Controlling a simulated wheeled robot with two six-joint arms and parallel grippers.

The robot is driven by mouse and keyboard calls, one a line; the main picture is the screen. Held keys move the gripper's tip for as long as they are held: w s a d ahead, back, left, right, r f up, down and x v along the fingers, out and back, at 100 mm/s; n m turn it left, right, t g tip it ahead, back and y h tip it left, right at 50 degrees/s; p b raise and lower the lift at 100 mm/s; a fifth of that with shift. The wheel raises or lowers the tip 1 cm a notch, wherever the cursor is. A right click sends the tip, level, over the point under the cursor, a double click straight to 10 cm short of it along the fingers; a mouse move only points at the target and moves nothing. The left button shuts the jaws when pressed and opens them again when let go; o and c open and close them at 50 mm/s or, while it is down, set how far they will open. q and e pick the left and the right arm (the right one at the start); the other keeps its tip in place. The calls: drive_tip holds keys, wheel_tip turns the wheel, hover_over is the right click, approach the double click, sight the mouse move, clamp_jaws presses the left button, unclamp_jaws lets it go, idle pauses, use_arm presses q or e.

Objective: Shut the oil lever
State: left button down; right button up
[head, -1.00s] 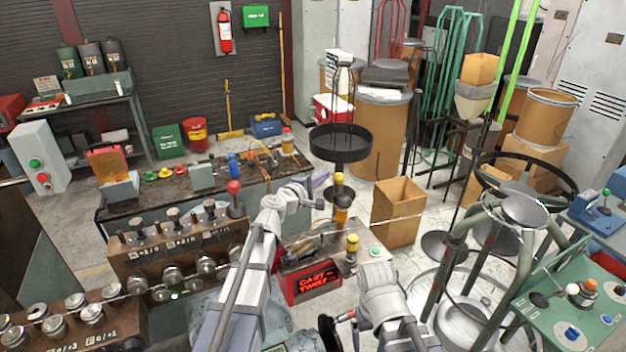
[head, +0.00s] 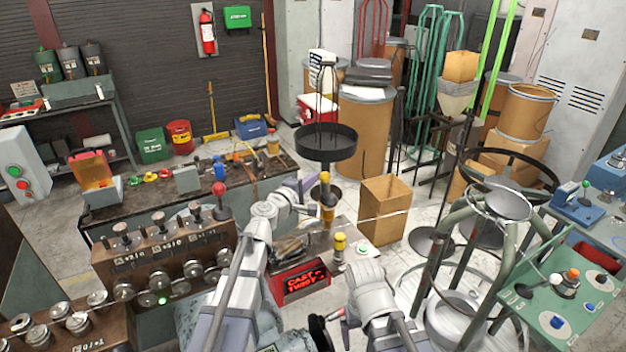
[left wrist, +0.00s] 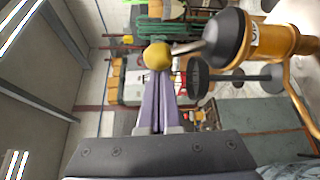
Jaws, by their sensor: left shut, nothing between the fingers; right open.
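The amber oiler (head: 328,214) stands behind the red "CAST TWIST" sign, and it fills the upper right of the left wrist view (left wrist: 262,40). Its lever ends in a yellow ball knob (head: 325,178). In the left wrist view the knob (left wrist: 158,55) sits just beyond my fingertips, with the lever rod running right to the oiler's dark cap. My left gripper (head: 314,184), with purple fingers (left wrist: 158,82), is shut and empty, its tips at or very near the knob; I cannot tell whether they touch.
A cardboard box (head: 385,208) stands to the right.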

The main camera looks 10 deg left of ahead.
sight(323, 176)
use_arm(q)
drive_tip(key=shift+s+d+r+m+t+b, duration=0.1)
drive_tip(key=shift+s+d+m+t+b, duration=0.1)
drive_tip(key=shift+m+t+b, duration=0.15)
drive_tip(key=shift+s+d+r+m+t+h+b, duration=0.1)
drive_tip(key=shift+s+d+m+t+h+b, duration=0.2)
drive_tip(key=shift+m+b, duration=0.3)
drive_tip(key=shift+s+d+r+m+t+h+b, duration=0.1)
drive_tip(key=shift+s+d+m+t+b, duration=0.05)
drive_tip(key=shift+s+m+b, duration=0.4)
drive_tip(key=shift+d+r+m, duration=0.1)
drive_tip(key=shift+d+m, duration=0.05)
drive_tip(key=shift+m, duration=0.15)
drive_tip(key=shift+s+d+r, duration=0.1)
drive_tip(key=shift+s+r, duration=0.05)
drive_tip(key=shift+s, duration=0.1)
drive_tip(key=shift+s+d, duration=0.55)
drive_tip(key=shift+s, duration=0.25)
